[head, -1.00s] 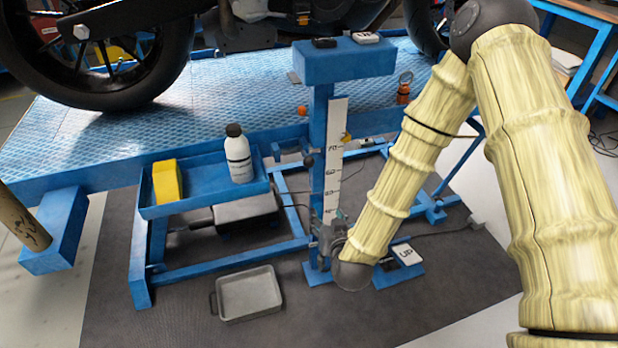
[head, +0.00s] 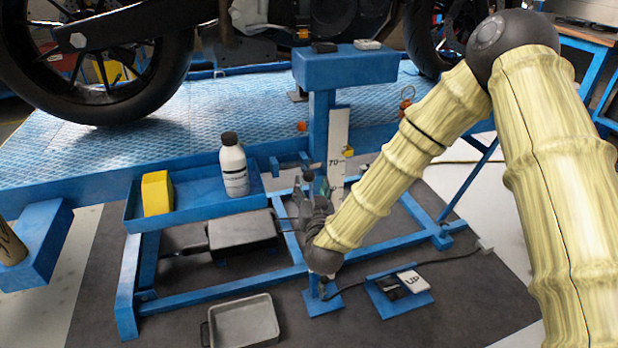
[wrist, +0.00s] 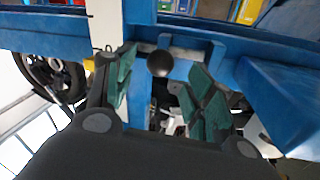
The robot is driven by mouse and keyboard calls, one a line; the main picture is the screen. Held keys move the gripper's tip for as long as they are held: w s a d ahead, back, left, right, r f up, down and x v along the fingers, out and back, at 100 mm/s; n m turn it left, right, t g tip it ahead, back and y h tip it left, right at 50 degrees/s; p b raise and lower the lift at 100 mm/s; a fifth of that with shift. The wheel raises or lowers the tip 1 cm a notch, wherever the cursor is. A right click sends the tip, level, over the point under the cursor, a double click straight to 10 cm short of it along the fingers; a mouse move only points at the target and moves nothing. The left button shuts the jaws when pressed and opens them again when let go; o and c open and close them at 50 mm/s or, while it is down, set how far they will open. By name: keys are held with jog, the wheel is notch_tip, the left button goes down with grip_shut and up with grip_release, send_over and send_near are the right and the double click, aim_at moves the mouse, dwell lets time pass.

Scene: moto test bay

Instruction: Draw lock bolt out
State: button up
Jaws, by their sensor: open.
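The lock bolt shows as a dark round knob (head: 308,175) at the left of the blue post, just above my gripper (head: 311,192) in the head view. In the wrist view the black ball knob (wrist: 160,63) lies between the fingertips of my gripper (wrist: 160,78), near their far end. The green-padded fingers are spread, with visible gaps on both sides of the knob. My gripper is open and holds nothing. The bolt's shaft is hidden behind the knob. A white scale (head: 338,135) with a yellow pointer (head: 349,152) stands beside the post; my wrist hides its lower part.
The blue post (head: 318,120) rises beside the lift platform (head: 230,100) under the motorcycle. A blue tray (head: 205,205) with a white bottle (head: 234,165) and yellow block (head: 157,193) is at left. A foot pedal marked UP (head: 413,281) and a grey pan (head: 243,322) are on the floor.

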aim_at(310, 180)
jog(key=shift+w+a, duration=0.15)
jog(key=shift+w, duration=1.25)
jog(key=shift+w+a, duration=0.15)
jog(key=shift+w, duration=1.25)
grip_shut()
